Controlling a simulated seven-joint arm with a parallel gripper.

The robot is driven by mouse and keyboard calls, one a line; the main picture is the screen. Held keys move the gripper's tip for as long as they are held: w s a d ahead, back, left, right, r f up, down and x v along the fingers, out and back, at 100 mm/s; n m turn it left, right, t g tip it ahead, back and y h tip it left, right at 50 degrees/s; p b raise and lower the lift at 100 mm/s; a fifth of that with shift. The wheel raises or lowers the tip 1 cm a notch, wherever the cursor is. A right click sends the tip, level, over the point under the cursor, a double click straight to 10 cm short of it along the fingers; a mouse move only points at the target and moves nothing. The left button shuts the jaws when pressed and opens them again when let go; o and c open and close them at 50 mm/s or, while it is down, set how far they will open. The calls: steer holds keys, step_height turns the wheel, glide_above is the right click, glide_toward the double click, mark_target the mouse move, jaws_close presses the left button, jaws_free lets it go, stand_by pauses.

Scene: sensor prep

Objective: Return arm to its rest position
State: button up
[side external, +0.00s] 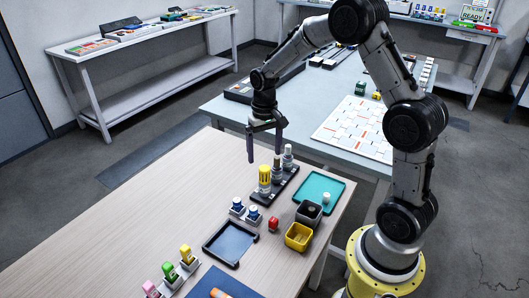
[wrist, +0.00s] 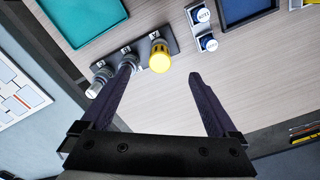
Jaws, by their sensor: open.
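My gripper (side external: 264,145) hangs above the wooden table (side external: 130,215), near its far edge, with its fingers pointing down. In the wrist view my gripper (wrist: 160,85) has its two dark fingers spread wide with nothing between the tips. Below and beside it stands a dark rack (side external: 272,192) holding a yellow-topped piece (side external: 265,176) and two grey cylindrical pieces. The yellow piece also shows in the wrist view (wrist: 159,58), apart from the fingers. The left finger partly covers the rack there.
On the table are a teal tray (side external: 335,185) with a small white piece, a dark bin (side external: 308,213), a yellow bin (side external: 299,237), a red item (side external: 274,223), blue-topped pieces (side external: 253,213) and an empty dark tray (side external: 231,243). The table's left part is clear.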

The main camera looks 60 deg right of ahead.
steer(key=shift+a+r, duration=0.15)
steer(key=s+a+r+n+t, duration=0.1)
steer(key=s+a+r+t, duration=0.2)
steer(key=r, duration=0.6)
steer(key=s+a+r+n+t, duration=0.1)
steer(key=s+a+r, duration=0.35)
steer(key=r, duration=0.35)
steer(key=s+a+n, duration=0.2)
steer(key=s, duration=0.5)
steer(key=s+a+f+n+t, duration=0.1)
steer(key=s+a+n, duration=0.1)
steer(key=s, duration=0.6)
steer(key=shift+s+f+t, duration=0.15)
steer(key=shift+s+t, duration=0.15)
steer(key=shift+a, duration=0.1)
